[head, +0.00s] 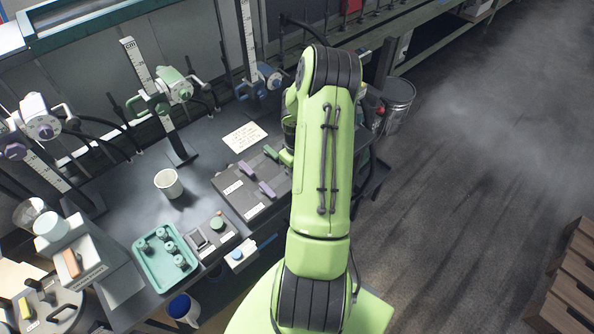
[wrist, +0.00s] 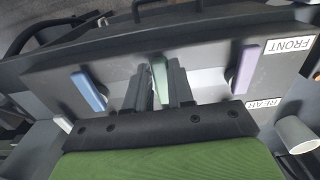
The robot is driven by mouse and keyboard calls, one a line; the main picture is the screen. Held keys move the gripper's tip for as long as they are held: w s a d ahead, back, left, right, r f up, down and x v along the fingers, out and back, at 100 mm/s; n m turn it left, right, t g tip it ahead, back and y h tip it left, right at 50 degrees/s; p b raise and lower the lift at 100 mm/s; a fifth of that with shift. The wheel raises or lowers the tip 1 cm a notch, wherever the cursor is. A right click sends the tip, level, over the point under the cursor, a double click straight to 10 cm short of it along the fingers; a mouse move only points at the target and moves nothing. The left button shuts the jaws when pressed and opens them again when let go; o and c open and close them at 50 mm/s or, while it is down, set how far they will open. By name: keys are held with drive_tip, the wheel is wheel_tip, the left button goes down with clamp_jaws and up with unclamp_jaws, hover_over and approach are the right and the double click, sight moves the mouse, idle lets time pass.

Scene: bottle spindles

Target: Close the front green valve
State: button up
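In the wrist view, a pale green valve handle (wrist: 158,72) stands on a dark panel (wrist: 115,62), between a blue handle and a purple handle. My gripper (wrist: 160,88) is over the green handle, with one dark finger on each side of it. The gap between the fingers is narrow, and I cannot tell whether they touch the handle. The fingers hide the handle's lower part. In the head view, the panel (head: 228,203) is on the bench beside my green arm, with a green handle (head: 271,152) near the arm. My gripper is hidden there behind the arm.
The blue handle (wrist: 88,91) and purple handle (wrist: 245,68) stand close on either side of my fingers. The panel carries FRONT (wrist: 287,47) and REAR (wrist: 264,102) labels. A teal tray (head: 151,268) and a white cup (head: 168,183) are on the bench.

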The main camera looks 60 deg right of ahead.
drive_tip(key=o, duration=0.4)
drive_tip(key=shift+r, duration=0.1)
wheel_tip(320, 180, up, 16)
drive_tip(key=p, duration=0.1)
drive_tip(key=shift+f, duration=0.2)
drive_tip(key=w+a+r+n+t+h, duration=0.1)
drive_tip(key=a+r, duration=0.6)
drive_tip(key=a, duration=0.3)
drive_tip(key=w+a+r+t+h, duration=0.1)
drive_tip(key=a+r, duration=0.6)
drive_tip(key=a, duration=0.2)
drive_tip(key=s+a+r+n+t+y, duration=0.1)
drive_tip(key=s+a+t+y, duration=0.1)
drive_tip(key=s+a, duration=0.8)
drive_tip(key=shift+s+a+r+t, duration=0.25)
drive_tip(key=shift+a+r+t, duration=0.15)
drive_tip(key=shift+a+t, duration=0.6)
